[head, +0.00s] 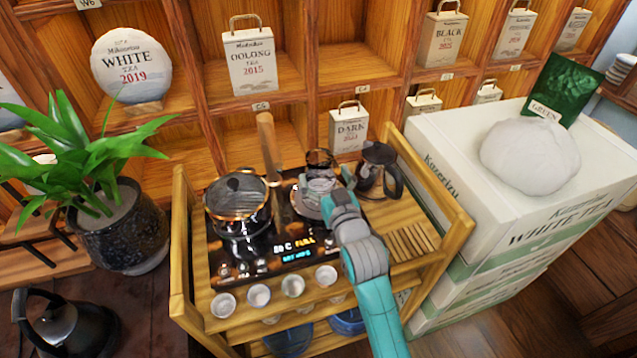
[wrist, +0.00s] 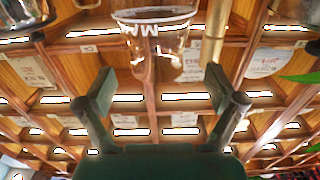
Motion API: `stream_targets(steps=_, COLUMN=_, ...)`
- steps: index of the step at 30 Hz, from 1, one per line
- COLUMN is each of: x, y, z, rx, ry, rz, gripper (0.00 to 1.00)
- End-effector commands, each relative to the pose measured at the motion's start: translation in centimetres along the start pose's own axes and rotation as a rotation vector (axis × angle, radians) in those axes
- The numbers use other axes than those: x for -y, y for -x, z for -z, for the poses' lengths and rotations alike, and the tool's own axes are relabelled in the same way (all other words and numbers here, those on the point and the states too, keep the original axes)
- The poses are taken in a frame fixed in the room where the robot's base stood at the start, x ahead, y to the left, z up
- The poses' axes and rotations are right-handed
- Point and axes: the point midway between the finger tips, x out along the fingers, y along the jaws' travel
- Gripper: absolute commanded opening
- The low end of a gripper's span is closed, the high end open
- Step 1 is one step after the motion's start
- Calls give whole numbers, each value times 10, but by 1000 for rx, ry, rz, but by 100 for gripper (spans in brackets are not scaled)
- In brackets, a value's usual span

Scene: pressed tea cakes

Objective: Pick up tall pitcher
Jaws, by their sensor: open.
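The tall pitcher appears to be the clear glass vessel with a dark rim (head: 320,158), standing at the back right of the cart's black hob. In the wrist view, which looks upside down, the clear glass (wrist: 155,42) has white marks and lines up with the gap between my fingers. My gripper (head: 338,182) is just in front of it in the head view and partly hides its lower part. In the wrist view my gripper (wrist: 160,80) is open, with one finger on each side of the glass. Contact cannot be told.
A lidded glass pot (head: 238,205) is left on the hob, with a wooden handle (head: 268,145) behind. A dark-handled glass teapot (head: 380,168) stands close right. Small white cups (head: 259,295) line the cart's front. Shelves (head: 355,62) rise behind; white boxes (head: 490,215) stand right.

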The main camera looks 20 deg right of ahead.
Motion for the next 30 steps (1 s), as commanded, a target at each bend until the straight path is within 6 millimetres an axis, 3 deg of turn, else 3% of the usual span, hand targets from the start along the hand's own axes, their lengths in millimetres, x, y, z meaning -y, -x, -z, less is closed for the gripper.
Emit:
stream_targets(steps=12, x=-3, y=-47, z=-1, rx=-2, ry=1, rz=0, gripper=93)
stream_targets(steps=22, x=-3, y=-53, z=-2, rx=0, ry=0, rz=0, gripper=93)
stream_targets(steps=30, x=-3, y=-52, z=-2, rx=0, ry=0, rz=0, gripper=26)
